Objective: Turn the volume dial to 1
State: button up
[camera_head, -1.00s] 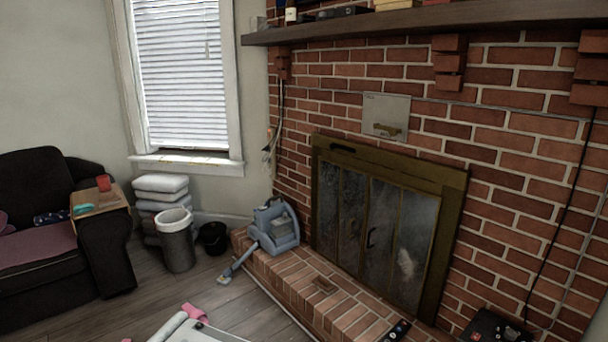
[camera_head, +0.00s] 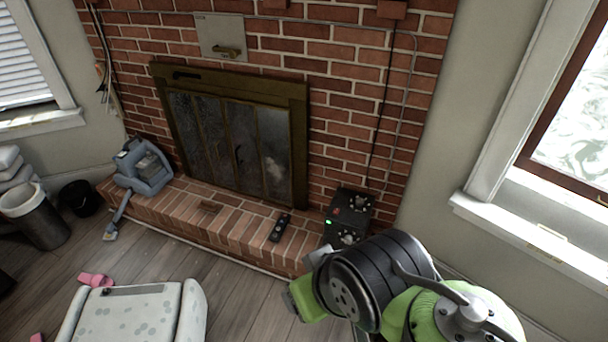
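A black box (camera_head: 352,208) stands at the right end of the brick hearth, against the brick wall. It has a lit green spot, a small red mark and pale round knobs low on its front. One of these may be the volume dial; its markings are too small to read. My green and black arm is in front of the box's lower part at the lower right.
A dark remote (camera_head: 279,228) lies on the hearth (camera_head: 225,222) left of the box. A blue-grey machine (camera_head: 143,167) stands at its left end. A white spotted object (camera_head: 135,315) is on the floor at the lower left.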

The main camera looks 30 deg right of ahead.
aim_at(360, 201)
jog(key=z, duration=1.3)
jog(key=i+j+z, duration=0.2)
jog(key=i+j, duration=0.4)
jog(key=i+j+z, duration=0.15)
jog(key=i+j, duration=0.45)
jog(key=j, duration=0.1)
